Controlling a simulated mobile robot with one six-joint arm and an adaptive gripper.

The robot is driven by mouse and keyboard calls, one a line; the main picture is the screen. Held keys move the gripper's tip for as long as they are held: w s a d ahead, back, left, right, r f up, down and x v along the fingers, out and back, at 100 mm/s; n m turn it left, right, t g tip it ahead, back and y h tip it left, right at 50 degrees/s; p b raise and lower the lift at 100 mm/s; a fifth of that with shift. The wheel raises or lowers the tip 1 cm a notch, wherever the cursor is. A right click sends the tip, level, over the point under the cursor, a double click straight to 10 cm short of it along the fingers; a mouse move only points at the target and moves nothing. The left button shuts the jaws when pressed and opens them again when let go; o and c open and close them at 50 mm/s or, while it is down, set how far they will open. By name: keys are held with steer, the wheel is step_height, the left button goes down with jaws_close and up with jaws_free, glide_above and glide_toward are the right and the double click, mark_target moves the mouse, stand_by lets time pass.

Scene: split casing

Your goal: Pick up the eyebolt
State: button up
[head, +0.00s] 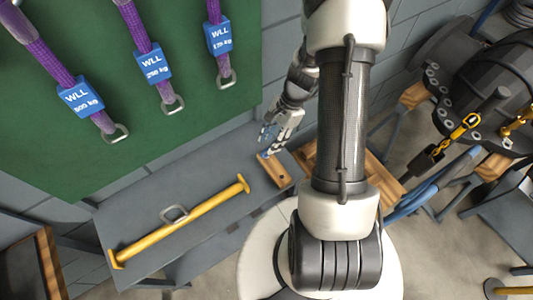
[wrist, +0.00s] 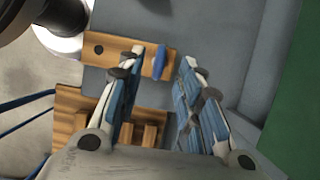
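A blue upright piece, which looks like the eyebolt seen nearly edge-on (wrist: 160,63), stands in a wooden block (wrist: 101,51) in the wrist view. The block has an empty dark hole near its other end. The block also shows on the grey bench in the head view (head: 280,174). My gripper (wrist: 163,56) is open, with its blue-padded fingers apart and the eyebolt in the gap between the tips as seen from the wrist. I cannot tell the remaining distance. In the head view my gripper (head: 270,135) is just above the block's far end, and the eyebolt is hardly distinguishable there.
A yellow lifting beam (head: 190,217) lies on the grey bench (head: 150,196), left of the block. Purple slings (head: 144,35) with blue tags hang on a green board (head: 110,140) behind. A wooden rack (wrist: 139,132) stands beside the block. A dark casing (head: 490,75) is at right.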

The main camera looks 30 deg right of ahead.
mark_target(267, 149)
steer(key=b+x, duration=0.2)
steer(key=x, duration=0.3)
steer(key=shift+f, duration=0.1)
steer(key=shift+c, duration=0.5)
jaws_close()
